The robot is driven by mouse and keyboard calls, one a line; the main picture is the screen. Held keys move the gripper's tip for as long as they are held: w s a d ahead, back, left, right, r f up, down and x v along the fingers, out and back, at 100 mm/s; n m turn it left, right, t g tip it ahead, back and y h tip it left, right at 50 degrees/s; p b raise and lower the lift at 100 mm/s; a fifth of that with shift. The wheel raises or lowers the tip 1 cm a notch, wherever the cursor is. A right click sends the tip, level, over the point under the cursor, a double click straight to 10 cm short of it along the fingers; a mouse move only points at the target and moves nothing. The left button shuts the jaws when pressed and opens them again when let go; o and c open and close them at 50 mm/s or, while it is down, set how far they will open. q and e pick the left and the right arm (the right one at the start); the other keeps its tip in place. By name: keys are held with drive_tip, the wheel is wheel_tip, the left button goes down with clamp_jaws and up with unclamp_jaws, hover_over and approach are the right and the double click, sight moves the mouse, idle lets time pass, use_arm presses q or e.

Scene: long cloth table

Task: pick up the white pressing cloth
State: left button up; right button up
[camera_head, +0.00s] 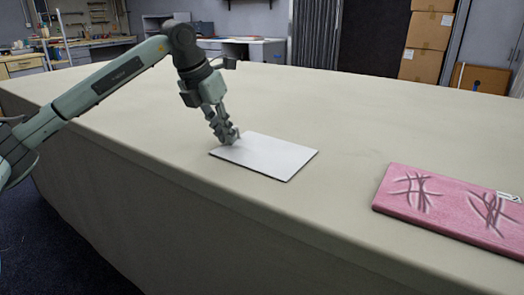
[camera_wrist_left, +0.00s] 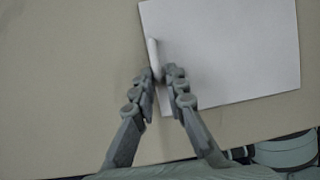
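The white pressing cloth (camera_head: 268,157) lies as a flat, thin rectangle on the long table. My left gripper (camera_head: 226,136) is at the cloth's left edge, pointing down. In the left wrist view the cloth (camera_wrist_left: 230,50) fills the upper right, and a narrow fold of its edge stands up between the fingertips of my left gripper (camera_wrist_left: 161,74). The fingers are close together and look shut on that fold. The rest of the cloth lies flat on the table. My right gripper is not in view.
The long table (camera_head: 330,115) has a beige cover, and its front edge runs close to the white cloth. A pink padded slab (camera_head: 455,208) with dark line marks lies at the right. The table behind the white cloth is clear.

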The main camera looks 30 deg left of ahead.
use_arm(q)
clamp_jaws()
drive_tip(key=shift+r, duration=0.1)
